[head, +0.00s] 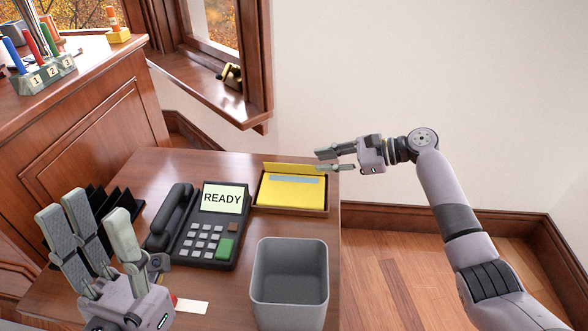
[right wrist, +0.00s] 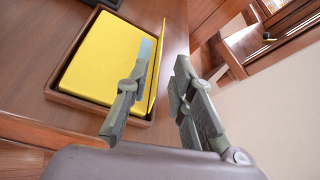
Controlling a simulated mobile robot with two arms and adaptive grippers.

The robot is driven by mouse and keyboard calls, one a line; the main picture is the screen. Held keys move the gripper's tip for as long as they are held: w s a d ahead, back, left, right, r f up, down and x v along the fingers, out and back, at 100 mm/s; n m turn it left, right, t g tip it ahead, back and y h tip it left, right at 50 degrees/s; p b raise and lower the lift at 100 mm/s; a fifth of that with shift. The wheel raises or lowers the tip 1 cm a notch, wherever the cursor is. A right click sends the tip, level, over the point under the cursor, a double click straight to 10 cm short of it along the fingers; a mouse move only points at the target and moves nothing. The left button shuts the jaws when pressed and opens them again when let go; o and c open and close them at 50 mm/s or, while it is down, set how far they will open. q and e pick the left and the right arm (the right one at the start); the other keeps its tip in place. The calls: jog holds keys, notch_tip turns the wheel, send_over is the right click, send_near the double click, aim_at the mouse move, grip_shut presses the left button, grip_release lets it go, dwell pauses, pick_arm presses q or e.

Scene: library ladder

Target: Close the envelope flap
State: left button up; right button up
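The yellow envelope (head: 290,191) lies in a shallow wooden tray (head: 292,210) at the back right of the desk. Its flap (head: 285,167) stands up along the far edge, with a grey-blue strip (head: 297,180) in front of it. The right wrist view shows the envelope (right wrist: 105,55) and the flap (right wrist: 158,68) nearly edge-on. My right gripper (head: 325,160) is open and empty at the tray's back right corner. In its wrist view the flap appears between the two fingers; contact cannot be told. My left gripper (head: 97,214) is open at the front left, with nothing visible in it.
A phone (head: 208,222) reading READY stands left of the tray. A grey bin (head: 289,292) stands in front of the tray. A black rack (head: 92,203) is partly hidden behind my left gripper. A white card (head: 192,306) lies beside that gripper. Open floor lies right of the desk.

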aim_at(294, 165)
jog(key=b+x, duration=0.2)
jog(key=x, duration=0.6)
jog(key=shift+d+b, duration=0.1)
jog(key=shift+b, duration=0.25)
jog(key=shift+w+a+f, duration=0.2)
jog(key=shift+a, duration=0.35)
jog(key=shift+c, duration=0.3)
grip_shut()
